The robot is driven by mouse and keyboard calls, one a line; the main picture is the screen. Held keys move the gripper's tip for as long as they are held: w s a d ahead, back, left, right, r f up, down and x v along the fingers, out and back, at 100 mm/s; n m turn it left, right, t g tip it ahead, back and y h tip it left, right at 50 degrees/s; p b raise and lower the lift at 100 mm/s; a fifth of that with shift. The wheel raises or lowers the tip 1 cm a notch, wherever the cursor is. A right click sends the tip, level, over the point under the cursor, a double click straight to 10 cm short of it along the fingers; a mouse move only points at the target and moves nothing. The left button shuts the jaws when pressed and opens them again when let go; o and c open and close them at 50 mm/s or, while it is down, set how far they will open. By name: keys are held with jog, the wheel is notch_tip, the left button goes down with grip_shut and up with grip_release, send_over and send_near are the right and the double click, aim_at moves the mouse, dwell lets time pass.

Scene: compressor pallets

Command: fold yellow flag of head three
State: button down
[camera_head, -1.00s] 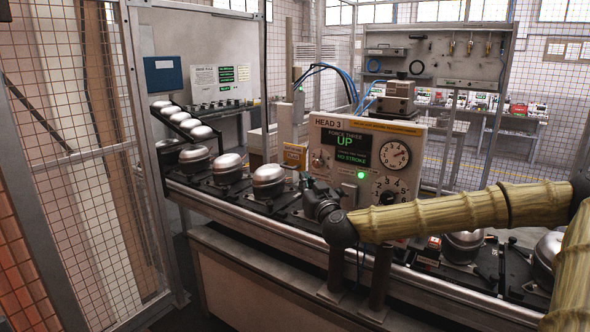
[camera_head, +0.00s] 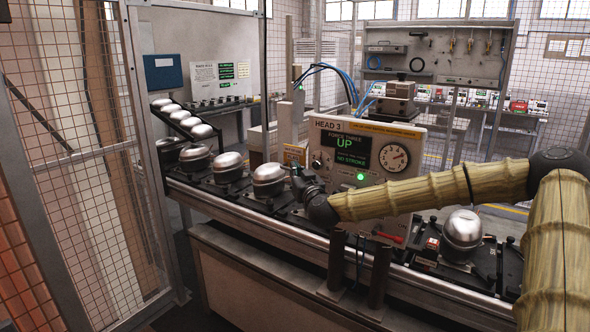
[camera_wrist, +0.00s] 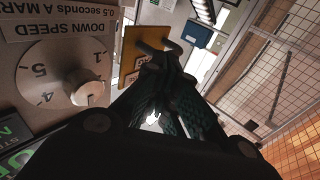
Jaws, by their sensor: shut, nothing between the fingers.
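The yellow flag (camera_head: 294,152) sticks out at the panel's left side, partly covered by my gripper in the head view. In the wrist view the flag (camera_wrist: 137,60) is a yellow plate just beyond and left of my fingertips. My gripper (camera_wrist: 153,50) is shut and empty, its tips close to the flag; I cannot tell whether they touch. In the head view my gripper (camera_head: 299,175) is small and dark, left of the panel face.
A down-speed knob (camera_wrist: 85,87) juts from the panel left of my gripper. Silver compressor domes (camera_head: 268,180) sit on black pallets along the conveyor (camera_head: 250,207) below. A mesh fence (camera_head: 80,160) closes the left side.

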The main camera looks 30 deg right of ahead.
jog(key=shift+w+d, duration=0.1)
jog(key=shift+w, duration=0.3)
